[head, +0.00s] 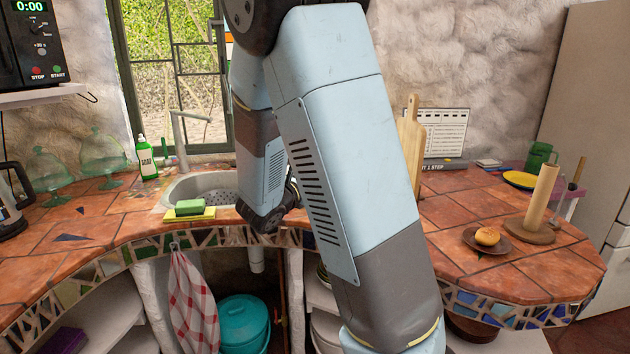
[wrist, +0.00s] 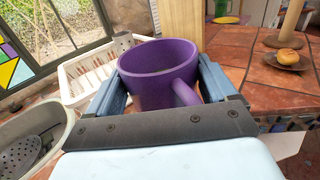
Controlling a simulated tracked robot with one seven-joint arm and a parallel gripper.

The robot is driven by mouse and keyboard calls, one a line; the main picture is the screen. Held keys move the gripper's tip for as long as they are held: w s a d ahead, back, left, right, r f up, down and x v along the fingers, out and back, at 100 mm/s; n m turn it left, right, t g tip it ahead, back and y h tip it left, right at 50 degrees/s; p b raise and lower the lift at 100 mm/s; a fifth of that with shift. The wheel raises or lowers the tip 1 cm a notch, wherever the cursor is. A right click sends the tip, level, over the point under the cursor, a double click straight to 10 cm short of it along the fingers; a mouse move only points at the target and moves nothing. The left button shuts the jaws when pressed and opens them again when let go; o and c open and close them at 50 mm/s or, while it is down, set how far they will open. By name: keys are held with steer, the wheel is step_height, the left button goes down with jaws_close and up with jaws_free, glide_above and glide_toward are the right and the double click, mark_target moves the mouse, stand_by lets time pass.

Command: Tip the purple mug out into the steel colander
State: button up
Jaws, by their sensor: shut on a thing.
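The purple mug (wrist: 160,75) is between the two blue fingers of my gripper (wrist: 165,85) in the wrist view, shut on its sides. Its rim faces up and its handle points toward the camera. I see the inner wall but no contents. In the head view my arm hides the gripper and the mug. A grey perforated metal piece (wrist: 20,155), which looks like the steel colander, lies in the sink at the lower left of the wrist view, left of the mug. It is cut off there, and also shows in the head view (head: 224,197).
The sink (head: 183,187) has a tap behind it and a green sponge (head: 189,207) at its front edge. A white dish rack (wrist: 88,80) stands behind and left of the mug. A wooden board (head: 408,140) stands behind. A bun (head: 487,236) on a plate is at the right.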

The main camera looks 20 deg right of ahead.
steer(key=shift+c, duration=1.2)
steer(key=shift+w, duration=0.2)
steer(key=w+a+f+n+t+y, duration=0.2)
steer(key=w+a, duration=0.4)
steer(key=w, duration=0.9)
steer(key=w+a+f+n+t+y, duration=0.2)
steer(key=w+a, duration=0.4)
steer(key=w, duration=1)
steer(key=w+a+f+n+t+y, duration=0.1)
steer(key=w+a, duration=0.5)
steer(key=w, duration=0.9)
steer(key=shift+w+f+n+t+y, duration=0.25)
steer(key=shift+f+n+t+y, duration=0.25)
steer(key=shift+t, duration=0.4)
steer(key=shift+a+r, duration=0.1)
steer(key=shift+r, duration=0.05)
steer(key=shift+w+a+f+n, duration=0.1)
steer(key=shift+f+n, duration=0.25)
steer(key=shift+n, duration=2.3)
steer(key=shift+w+a+f+n, duration=0.15)
steer(key=shift+f+n, duration=0.15)
steer(key=shift+n, duration=2.3)
steer(key=shift+a+f+n, duration=0.1)
steer(key=shift+f+n, duration=0.25)
steer(key=shift+n, duration=2.3)
